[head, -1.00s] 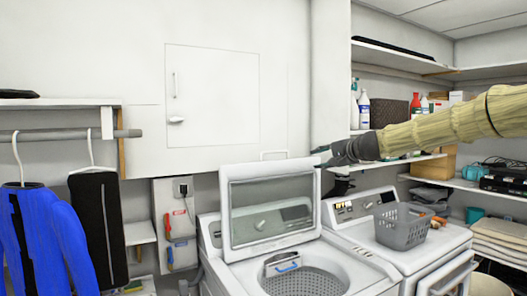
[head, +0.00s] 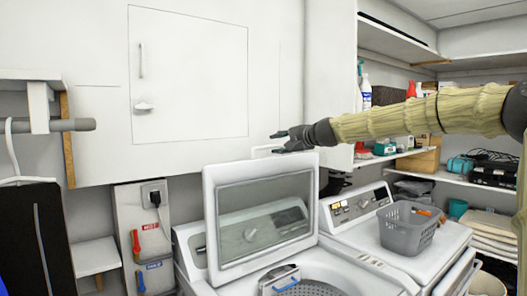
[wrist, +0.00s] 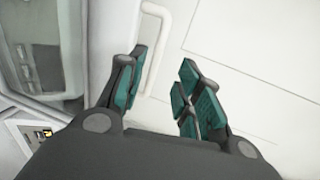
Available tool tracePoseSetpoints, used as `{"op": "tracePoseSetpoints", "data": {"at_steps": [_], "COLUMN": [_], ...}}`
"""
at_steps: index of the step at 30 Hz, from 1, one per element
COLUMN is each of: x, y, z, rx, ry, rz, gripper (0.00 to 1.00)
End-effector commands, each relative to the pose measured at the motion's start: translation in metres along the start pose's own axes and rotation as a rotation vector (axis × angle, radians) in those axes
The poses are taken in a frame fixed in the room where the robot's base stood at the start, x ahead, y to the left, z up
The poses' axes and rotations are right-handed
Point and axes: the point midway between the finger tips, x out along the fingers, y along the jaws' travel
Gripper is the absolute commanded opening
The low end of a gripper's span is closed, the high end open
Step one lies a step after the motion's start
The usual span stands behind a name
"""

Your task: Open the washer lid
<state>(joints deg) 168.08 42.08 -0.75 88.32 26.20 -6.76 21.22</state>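The washer (head: 345,275) is a white top-loader at the bottom centre of the head view. Its lid (head: 211,222), white-framed with a glass window, stands raised and nearly upright, so the drum opening shows in front of it. A thin white handle (head: 262,150) sits at the lid's top edge. My gripper (head: 283,139) is just above the lid's top right part, close to the handle. In the wrist view my gripper (wrist: 164,66) has its teal-padded fingers spread, with the handle (wrist: 155,45) seen beyond and between them. Contact with the handle cannot be told.
A second white machine (head: 440,255) with a grey basket (head: 408,232) on top stands at the right. Shelves (head: 470,183) with bottles and boxes are behind it. A white wall cabinet (head: 190,80) fills the back. A black garment (head: 40,235) hangs at the left.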

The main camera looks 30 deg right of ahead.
Motion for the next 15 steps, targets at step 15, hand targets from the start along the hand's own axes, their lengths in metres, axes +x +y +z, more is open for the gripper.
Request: {"op": "tracePoseSetpoints", "data": {"at_steps": [15], "x": [0.043], "y": [0.002], "z": [-0.004], "rx": [0.001], "ry": [0.003], "rz": [0.003], "gripper": [0.34]}}
